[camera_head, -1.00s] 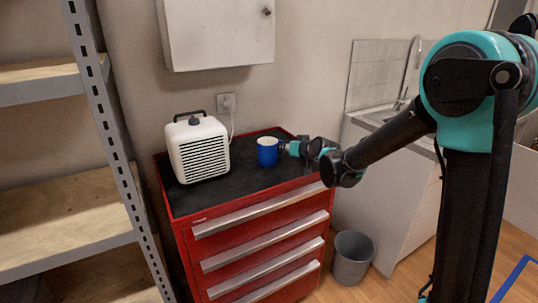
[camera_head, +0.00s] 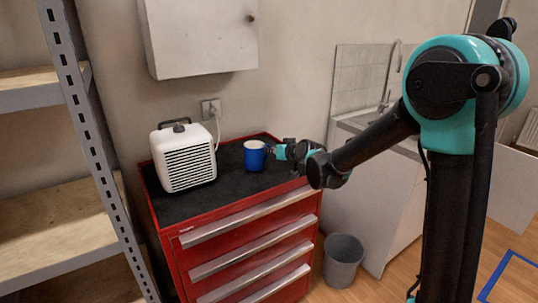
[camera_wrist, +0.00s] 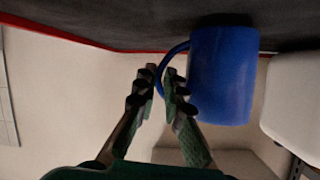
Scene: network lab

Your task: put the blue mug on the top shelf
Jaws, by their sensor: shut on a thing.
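The blue mug (camera_head: 254,157) is upright at the red cabinet's black top, right of the white heater. In the wrist view the mug (camera_wrist: 223,75) shows with its handle between my fingers. My gripper (camera_head: 276,151) reaches in from the right, and in the wrist view my gripper (camera_wrist: 163,80) is shut on the handle. I cannot tell whether the mug touches the black top. The grey shelf unit (camera_head: 88,137) stands at the left with wooden boards; its upper end is out of view.
The white heater (camera_head: 182,157) stands on the red drawer cabinet (camera_head: 250,228), between mug and shelf unit. A white wall cabinet (camera_head: 200,35) hangs above. A grey bin (camera_head: 343,262) stands on the floor to the right, beside the sink counter (camera_head: 385,170).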

